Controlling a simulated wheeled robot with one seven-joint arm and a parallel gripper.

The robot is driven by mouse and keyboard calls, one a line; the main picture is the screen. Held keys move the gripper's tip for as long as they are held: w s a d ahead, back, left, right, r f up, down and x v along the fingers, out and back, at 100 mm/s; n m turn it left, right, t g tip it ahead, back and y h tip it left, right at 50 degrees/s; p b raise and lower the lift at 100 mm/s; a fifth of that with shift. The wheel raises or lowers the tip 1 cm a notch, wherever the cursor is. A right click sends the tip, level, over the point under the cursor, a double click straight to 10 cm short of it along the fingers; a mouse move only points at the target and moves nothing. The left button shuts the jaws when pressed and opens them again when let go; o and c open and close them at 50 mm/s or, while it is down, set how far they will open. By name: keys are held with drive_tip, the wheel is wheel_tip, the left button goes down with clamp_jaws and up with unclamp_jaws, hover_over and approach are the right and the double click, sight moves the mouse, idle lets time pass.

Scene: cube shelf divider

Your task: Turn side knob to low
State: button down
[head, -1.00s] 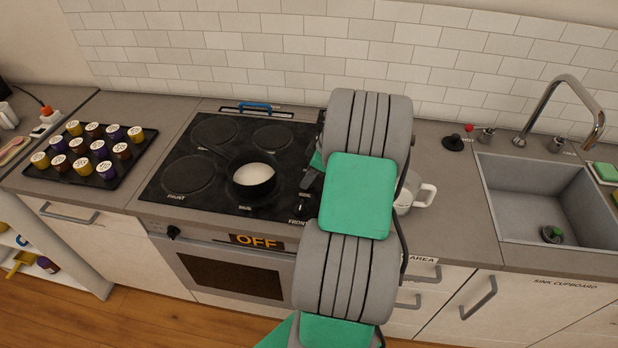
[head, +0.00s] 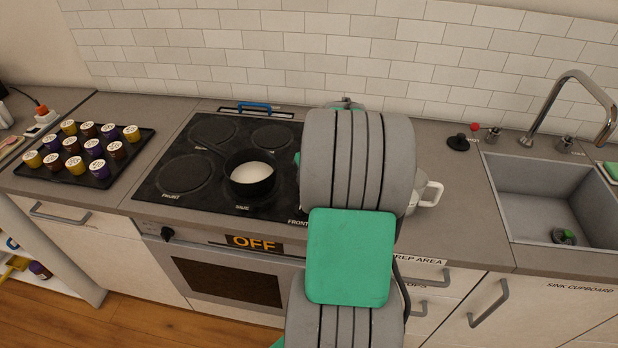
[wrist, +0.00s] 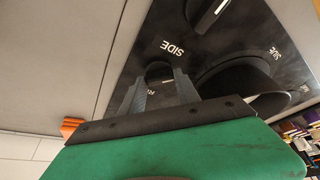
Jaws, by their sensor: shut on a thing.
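In the wrist view a dark round knob (wrist: 158,72) stands between the two fingertips of my gripper (wrist: 160,80), which is shut on it. A white "SIDE" label is printed on the black cooktop (wrist: 215,45) right by this knob. The knob's pointer is hidden, so its setting cannot be read. A second knob (wrist: 208,12) with a white line sits beyond the label, apart from my fingers. The cooktop (head: 165,205) shows left of my arm.
A black pot (head: 252,190) with white contents stands on the burner marked "SIDE", close to my gripper in the wrist view. An "OFF" sign (head: 254,242) is on the oven front. A white mug (head: 432,194) stands right of my arm. A tray of capsules (head: 125,170) is at left.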

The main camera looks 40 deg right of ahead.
drive_tip(key=shift+m, duration=0.3)
drive_tip(key=c, duration=0.9)
unclamp_jaws()
drive_tip(key=shift+r, duration=0.1)
drive_tip(key=b+v, duration=0.1)
drive_tip(key=v, duration=0.6)
drive_tip(key=shift+s+r, duration=0.15)
drive_tip(key=shift+r, duration=0.2)
